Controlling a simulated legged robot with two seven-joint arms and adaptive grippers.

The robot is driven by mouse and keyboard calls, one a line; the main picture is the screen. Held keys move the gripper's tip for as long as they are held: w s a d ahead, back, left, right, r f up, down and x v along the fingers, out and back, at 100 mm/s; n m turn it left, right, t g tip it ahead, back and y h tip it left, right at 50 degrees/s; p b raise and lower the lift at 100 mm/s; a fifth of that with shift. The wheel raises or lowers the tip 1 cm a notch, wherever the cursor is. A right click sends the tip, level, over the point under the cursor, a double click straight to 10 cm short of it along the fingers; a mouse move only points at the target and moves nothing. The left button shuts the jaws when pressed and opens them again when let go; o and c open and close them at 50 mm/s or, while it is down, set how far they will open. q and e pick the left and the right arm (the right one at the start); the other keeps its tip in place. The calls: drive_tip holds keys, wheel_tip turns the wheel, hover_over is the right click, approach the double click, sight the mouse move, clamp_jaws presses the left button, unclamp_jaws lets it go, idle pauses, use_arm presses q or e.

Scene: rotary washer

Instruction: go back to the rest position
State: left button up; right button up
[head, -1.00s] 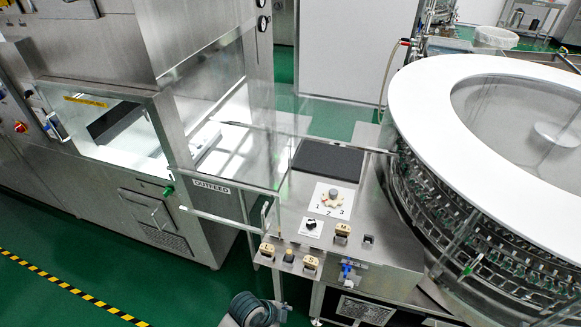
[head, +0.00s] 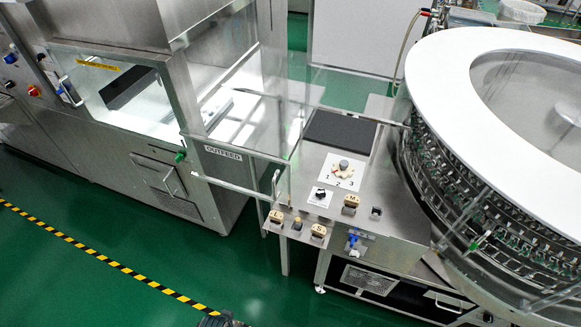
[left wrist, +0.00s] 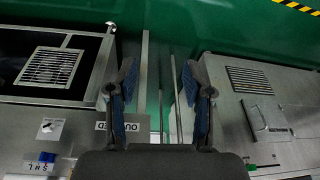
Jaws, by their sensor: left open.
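My left gripper (left wrist: 160,85) is open and empty in the left wrist view, with its two blue-padded fingers apart and nothing between them. Behind the gap I see green floor and metal rails. In the head view only a small dark piece of my left arm shows at the bottom edge. It is apart from the control table (head: 335,225) and the metal cabinet (head: 120,170). My right gripper is in neither view.
The rotary washer (head: 440,110) with a white ring top stands at right. An OUTFEED sign (head: 223,152) and a clear guard (head: 260,125) stand between it and the cabinet. Green floor (head: 90,225) with a striped line (head: 100,257) is free in front.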

use_arm(q)
drive_tip(key=s+a+f+g, duration=0.1)
drive_tip(key=s+f, duration=0.2)
drive_tip(key=f, duration=0.8)
drive_tip(key=s+f, duration=0.4)
drive_tip(key=f, duration=0.7)
drive_tip(key=s+a+f+g, duration=0.1)
drive_tip(key=s+a+f, duration=0.1)
drive_tip(key=s+f, duration=0.8)
drive_tip(key=s, duration=0.4)
drive_tip(key=shift+a, duration=0.25)
drive_tip(key=shift+c, duration=0.9)
drive_tip(key=shift+s, duration=0.15)
